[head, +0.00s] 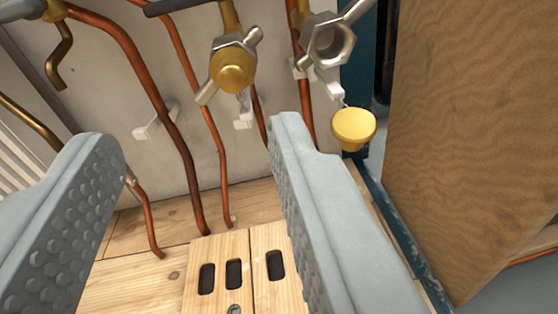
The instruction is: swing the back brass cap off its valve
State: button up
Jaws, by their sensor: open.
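Two valves with wing handles show at the top of the head view. A brass cap (235,70) sits on the end of the left valve (235,45). A second brass cap (353,126) is off and hangs below the right valve (328,40), whose hexagonal mouth is bare. Which cap is the back one I cannot tell. My gripper (190,140) is open and empty, its grey fingers wide apart at lower left and lower centre. In the picture, the seated cap is above the gap between the fingertips, nearer the right finger. Neither finger is visibly touching a cap.
Copper pipes (177,120) run down the pale wall panel (100,75), with white clips (155,120) beside them. A wooden floor with slotted boards (220,275) lies below. A large wooden panel (470,130) and a blue frame edge (400,230) bound the right side.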

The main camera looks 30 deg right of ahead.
aim_at(232, 81)
notch_tip(232, 81, down, 4)
jog(key=s, duration=0.2)
jog(key=x, duration=1.7)
jog(key=shift+w+a+r, duration=0.1)
jog(key=shift+a+r, duration=0.05)
jog(key=shift+r, duration=0.2)
grip_shut()
